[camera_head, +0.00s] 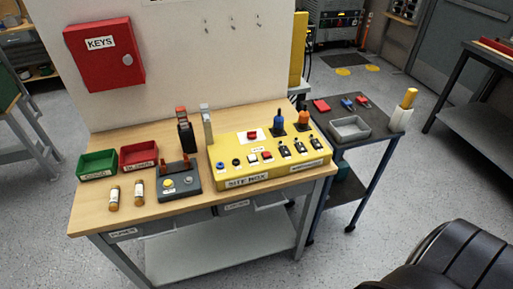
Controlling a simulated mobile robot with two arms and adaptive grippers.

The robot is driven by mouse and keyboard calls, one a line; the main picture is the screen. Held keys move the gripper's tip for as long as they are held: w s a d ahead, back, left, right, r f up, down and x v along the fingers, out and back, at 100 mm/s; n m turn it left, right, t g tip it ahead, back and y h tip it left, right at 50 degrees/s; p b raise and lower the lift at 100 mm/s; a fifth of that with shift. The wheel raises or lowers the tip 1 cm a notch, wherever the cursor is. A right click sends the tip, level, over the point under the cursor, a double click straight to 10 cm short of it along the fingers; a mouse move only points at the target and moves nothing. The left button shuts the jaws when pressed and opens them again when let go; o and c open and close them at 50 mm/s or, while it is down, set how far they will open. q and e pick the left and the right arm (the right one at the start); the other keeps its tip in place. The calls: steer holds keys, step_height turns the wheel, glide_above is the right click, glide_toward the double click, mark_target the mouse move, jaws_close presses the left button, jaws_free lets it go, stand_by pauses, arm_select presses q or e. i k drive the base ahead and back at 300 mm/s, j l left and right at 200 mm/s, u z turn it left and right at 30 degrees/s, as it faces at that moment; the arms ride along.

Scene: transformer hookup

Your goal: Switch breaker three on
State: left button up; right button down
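A yellow control box (228,182) stands on the right part of the wooden workbench. Several small black switches sit along the right of its top: one (284,151), another beside it (300,147) and one furthest right (315,141). Their labels and lever positions are too small to read, so I cannot tell which is breaker three or whether it is on. A blue-handled lever (278,124) and an orange-handled lever (303,119) stand upright behind them.
On the workbench (85,218) are a green tray (98,166), a red tray (139,157), two brown cylinders and a grey button unit (178,183). A red KEYS cabinet (105,52) hangs above. A dark side table with a grey tray (349,129) stands right.

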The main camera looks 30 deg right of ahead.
mark_target(315, 142)
steer(key=z, duration=1.45)
steer(key=i+l, duration=0.1)
steer(key=l, duration=1.45)
steer(key=i+l, duration=0.15)
steer(key=l, duration=0.6)
